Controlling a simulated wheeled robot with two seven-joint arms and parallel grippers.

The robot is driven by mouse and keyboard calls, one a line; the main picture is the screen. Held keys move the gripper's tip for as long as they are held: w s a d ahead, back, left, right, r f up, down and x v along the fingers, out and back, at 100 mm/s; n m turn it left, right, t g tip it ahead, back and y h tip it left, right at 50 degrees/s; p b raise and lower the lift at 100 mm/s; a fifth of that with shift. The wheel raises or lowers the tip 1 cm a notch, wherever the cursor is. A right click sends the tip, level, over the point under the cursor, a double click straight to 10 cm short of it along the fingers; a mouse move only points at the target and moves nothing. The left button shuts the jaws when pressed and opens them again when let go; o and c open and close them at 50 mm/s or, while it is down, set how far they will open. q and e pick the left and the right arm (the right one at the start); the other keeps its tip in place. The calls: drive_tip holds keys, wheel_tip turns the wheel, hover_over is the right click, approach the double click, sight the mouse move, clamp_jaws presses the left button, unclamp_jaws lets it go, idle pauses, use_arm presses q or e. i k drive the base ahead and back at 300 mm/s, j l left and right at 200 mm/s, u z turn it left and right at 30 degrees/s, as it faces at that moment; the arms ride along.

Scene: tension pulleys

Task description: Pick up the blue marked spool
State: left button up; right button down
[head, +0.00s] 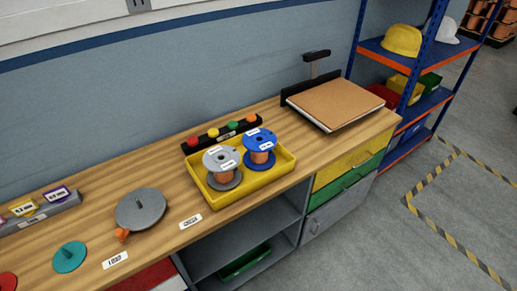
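A blue spool (259,141) with orange winding and white labels stands upright in the yellow tray (212,204), in its right part. A grey spool (221,161) with similar orange winding stands just to its left in the same tray. The blue spool's lower flange sits down in the tray. Neither of my grippers shows in the head view.
A grey disc (141,208) and a teal disc (69,257) lie on the wooden bench to the left. Behind the tray is a black strip with coloured knobs (213,133). A brown board (333,103) lies at the right.

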sight(260, 143)
drive_tip(key=u, duration=0.9)
drive_tip(key=l+u, duration=0.35)
drive_tip(key=k+l+u, duration=0.1)
drive_tip(key=l+u, duration=0.25)
drive_tip(key=l, duration=0.2)
drive_tip(key=k+l+u, duration=0.1)
drive_tip(key=l+u, duration=0.25)
drive_tip(key=k+l+u, duration=0.15)
drive_tip(key=l+u, duration=0.25)
drive_tip(key=l, duration=0.1)
